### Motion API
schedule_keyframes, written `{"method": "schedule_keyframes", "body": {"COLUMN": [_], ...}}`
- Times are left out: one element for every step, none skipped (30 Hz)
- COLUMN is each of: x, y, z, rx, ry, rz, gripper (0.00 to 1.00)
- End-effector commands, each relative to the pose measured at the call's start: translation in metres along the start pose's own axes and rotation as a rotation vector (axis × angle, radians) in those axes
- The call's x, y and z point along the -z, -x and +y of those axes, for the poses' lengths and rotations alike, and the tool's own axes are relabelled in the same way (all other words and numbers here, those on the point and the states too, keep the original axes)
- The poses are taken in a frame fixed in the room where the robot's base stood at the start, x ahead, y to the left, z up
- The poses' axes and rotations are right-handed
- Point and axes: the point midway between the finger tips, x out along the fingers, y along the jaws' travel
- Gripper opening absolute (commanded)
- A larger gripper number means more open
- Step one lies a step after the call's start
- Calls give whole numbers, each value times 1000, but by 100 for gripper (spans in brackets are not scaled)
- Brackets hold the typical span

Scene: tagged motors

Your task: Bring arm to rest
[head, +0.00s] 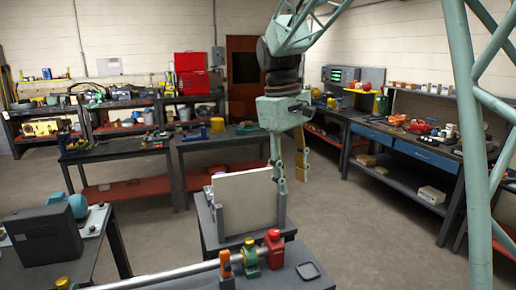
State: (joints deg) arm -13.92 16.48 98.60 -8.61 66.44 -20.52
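My arm comes down from the top of the head view, a little right of the middle. My gripper (291,172) hangs at its end with the fingers pointing down. One finger is pale green and the other side shows a yellow part. The fingers look apart, with no object visible between them. The gripper is beside the right end of an upright pale board (245,203) held in a grey stand on a small table. I cannot tell whether the finger touches the stand.
In front, a bench (310,252) bears a metal rail with red, orange and green fittings. A dark box motor (42,238) is on the left bench. Workbenches (125,148) line the back, and a blue-drawer bench (424,153) stands right. The floor between is clear.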

Motion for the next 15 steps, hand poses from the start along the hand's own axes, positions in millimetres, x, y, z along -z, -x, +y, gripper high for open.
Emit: {"method": "schedule_keyframes", "body": {"x": [-9, -14, -21, -26, -31, -38, -43, -48, -55, -60, -65, -72, -77, -82, -89], "y": [3, 5, 7, 9, 11, 12, 14, 16, 17, 18, 20, 21, 22, 23, 24], "z": [-1, -2, -3, -4, -4, -6, -6, -7, -8, -9, -10, -12, -13, -14, -16], "rx": [0, 0, 1, 1, 1, 1, 1, 1, 1, 1, 1, 1, 1, 2, 2], "ry": [-12, -20, -31, -39, -47, -56, -64, -72, -82, -90, -98, -108, -115, -123, -133], "rz": [8, 12, 17, 21, 26, 30, 35, 40, 44, 49, 54, 58, 62, 67, 71], "gripper": [37, 37, 37, 37, 37, 37, 37, 37, 37, 37, 37, 37, 37, 37, 37]}}
